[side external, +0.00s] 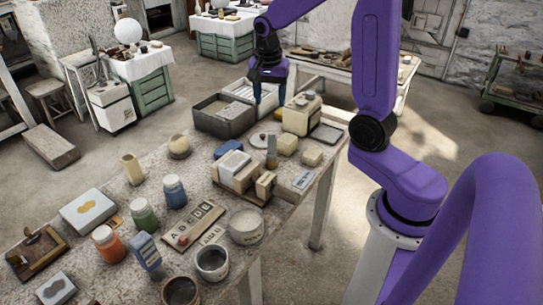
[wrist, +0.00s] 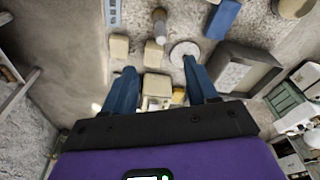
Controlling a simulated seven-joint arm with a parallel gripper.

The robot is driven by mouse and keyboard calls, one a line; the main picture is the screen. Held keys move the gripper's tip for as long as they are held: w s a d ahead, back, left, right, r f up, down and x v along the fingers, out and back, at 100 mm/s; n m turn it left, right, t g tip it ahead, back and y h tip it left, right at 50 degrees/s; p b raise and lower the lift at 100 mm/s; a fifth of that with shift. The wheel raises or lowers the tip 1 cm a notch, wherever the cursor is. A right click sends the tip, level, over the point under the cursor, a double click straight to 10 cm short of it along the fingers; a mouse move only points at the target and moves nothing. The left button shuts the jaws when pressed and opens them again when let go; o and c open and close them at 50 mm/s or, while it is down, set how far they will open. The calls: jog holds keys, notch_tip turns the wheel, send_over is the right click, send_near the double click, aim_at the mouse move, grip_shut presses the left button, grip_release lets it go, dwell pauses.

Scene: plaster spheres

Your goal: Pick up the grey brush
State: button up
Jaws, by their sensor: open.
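A small upright grey-brown piece (side external: 271,151), which looks like the grey brush, stands among pale blocks near the middle of the table. It also shows at the top of the wrist view (wrist: 160,27), beyond my fingertips; its details are too small to be sure. My gripper (side external: 270,98) is open and empty above the far part of the table, between the dark grey tray and the cream box-shaped device. In the wrist view my two blue fingers (wrist: 158,68) are spread apart, with a pale block and part of the cream device between and below them.
The dark grey tray (side external: 212,127), cream device (side external: 301,114), round plate (side external: 258,140), pale blocks (side external: 287,144) and a blue block (side external: 229,147) crowd around the upright piece. Jars (side external: 143,214) and a lettered board (side external: 194,227) lie nearer. The table's right edge is close.

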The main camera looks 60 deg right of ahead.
aim_at(272, 133)
jog(key=f, duration=0.3)
jog(key=d+f, duration=0.1)
jog(key=f, duration=0.7)
jog(key=shift+w+d+f, duration=0.1)
jog(key=shift+w+d, duration=0.2)
jog(key=shift+w+d+f, duration=0.1)
jog(key=shift+d+f, duration=0.1)
jog(key=shift+f, duration=0.7)
jog(key=shift+w+d+f, duration=0.15)
jog(key=shift+d+f, duration=0.05)
jog(key=shift+f, duration=0.65)
jog(key=shift+w+d+f, duration=0.1)
jog(key=shift+d+f, duration=0.1)
jog(key=shift+f, duration=0.7)
jog(key=shift+c, duration=0.3)
grip_shut()
